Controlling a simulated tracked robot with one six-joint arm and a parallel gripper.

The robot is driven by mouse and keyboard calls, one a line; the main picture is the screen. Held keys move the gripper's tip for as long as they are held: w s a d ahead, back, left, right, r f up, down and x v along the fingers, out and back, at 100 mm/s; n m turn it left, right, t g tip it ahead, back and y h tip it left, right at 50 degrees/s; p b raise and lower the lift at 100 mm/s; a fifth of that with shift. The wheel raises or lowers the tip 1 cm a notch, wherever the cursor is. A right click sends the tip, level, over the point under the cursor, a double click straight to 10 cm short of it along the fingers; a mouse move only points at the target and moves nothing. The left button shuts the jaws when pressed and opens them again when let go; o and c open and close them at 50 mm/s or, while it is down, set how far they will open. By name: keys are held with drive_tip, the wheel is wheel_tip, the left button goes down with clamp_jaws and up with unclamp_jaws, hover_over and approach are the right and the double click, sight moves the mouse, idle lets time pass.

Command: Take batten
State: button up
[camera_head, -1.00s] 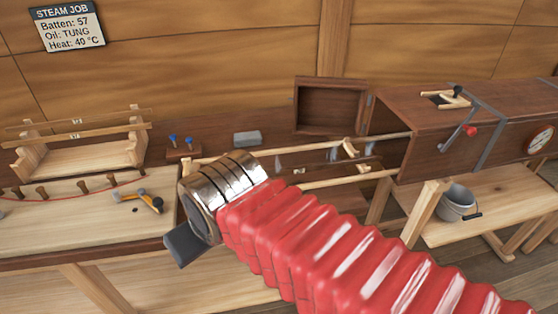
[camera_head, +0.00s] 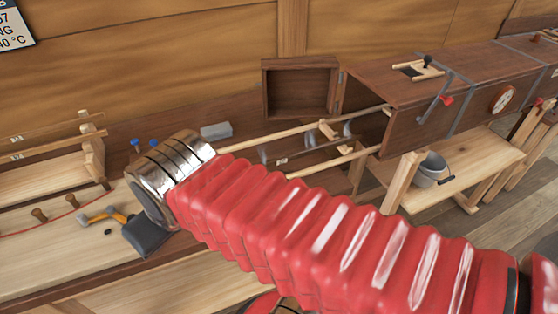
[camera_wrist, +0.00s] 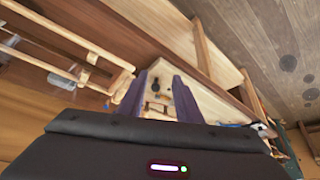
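Two thin wooden battens with small labels, an upper (camera_head: 50,133) and a lower (camera_head: 55,148), lie across a wooden rack (camera_head: 93,160) at the left in the head view; their labels are too small to read. Another labelled strip (camera_head: 281,161) shows between the rails in front of the steam box (camera_head: 430,95). My gripper (camera_wrist: 160,88) shows two purple fingers spread apart in the wrist view, with nothing clearly held between them. In the head view only its dark body (camera_head: 147,235) shows, over the bench; its fingers are hidden there.
The steam box door (camera_head: 300,88) is open, with wooden rails (camera_head: 350,157) reaching out to the left. A hammer (camera_head: 103,215) lies on the bench near my gripper. A grey block (camera_head: 216,131) sits behind. A bucket (camera_head: 432,168) stands under the box.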

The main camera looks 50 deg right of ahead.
drive_tip(key=w+d+r+n+g+h, duration=0.1)
drive_tip(key=w+d+r+n+g, duration=0.15)
drive_tip(key=d, duration=0.65)
drive_tip(key=w+d+r+n+g, duration=0.1)
drive_tip(key=w+d+r+n, duration=0.15)
drive_tip(key=d, duration=0.55)
drive_tip(key=s+d+f+n+g+y, duration=0.1)
drive_tip(key=d+n, duration=0.5)
drive_tip(key=d, duration=1.5)
drive_tip(key=shift+s+f+n+g, duration=0.2)
drive_tip(key=shift+s+n+g, duration=0.3)
drive_tip(key=shift+s, duration=0.55)
drive_tip(key=shift+f, duration=0.1)
hover_over(281, 157)
drive_tip(key=shift+d+f, duration=0.1)
drive_tip(key=shift+f, duration=4.15)
drive_tip(key=shift+f, duration=0.1)
